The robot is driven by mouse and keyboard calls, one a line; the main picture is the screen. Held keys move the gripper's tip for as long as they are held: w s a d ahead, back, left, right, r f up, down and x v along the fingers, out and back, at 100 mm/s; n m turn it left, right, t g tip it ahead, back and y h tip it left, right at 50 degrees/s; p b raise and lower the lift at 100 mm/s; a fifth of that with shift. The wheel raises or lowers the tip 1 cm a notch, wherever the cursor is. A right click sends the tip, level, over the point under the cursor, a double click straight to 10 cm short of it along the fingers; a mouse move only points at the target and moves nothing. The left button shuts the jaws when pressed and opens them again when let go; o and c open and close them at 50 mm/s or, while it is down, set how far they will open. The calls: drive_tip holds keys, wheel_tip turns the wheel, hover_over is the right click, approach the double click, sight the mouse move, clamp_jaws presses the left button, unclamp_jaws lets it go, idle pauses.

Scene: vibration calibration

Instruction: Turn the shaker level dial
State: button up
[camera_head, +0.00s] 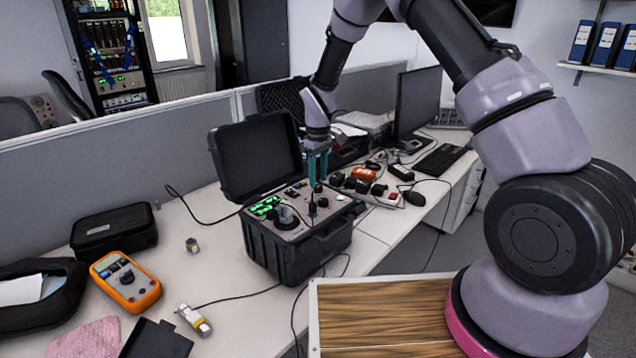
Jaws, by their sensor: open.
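The shaker unit is a black open case (290,262) on the desk, with its lid (255,155) raised at the back. Labels are too small to read, so I cannot tell which knob is the level dial. My gripper (318,181) points down over the panel's right rear, its teal fingers open with a narrow gap. Its tips are close above a small dark knob; I cannot tell if they touch it.
An orange multimeter (126,281), a black pouch (114,229) and a small sensor block (192,245) lie to the left. A power strip with plugs (372,186), a monitor (417,101) and a keyboard (440,159) are to the right. Cables cross the desk around the case.

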sight(318, 188)
drive_tip(key=shift+f, duration=1.2)
clamp_jaws()
drive_tip(key=shift+m, duration=0.4)
drive_tip(key=m, duration=0.5)
drive_tip(key=shift+m, duration=0.3)
drive_tip(key=m, duration=0.6)
drive_tip(key=shift+m, duration=0.4)
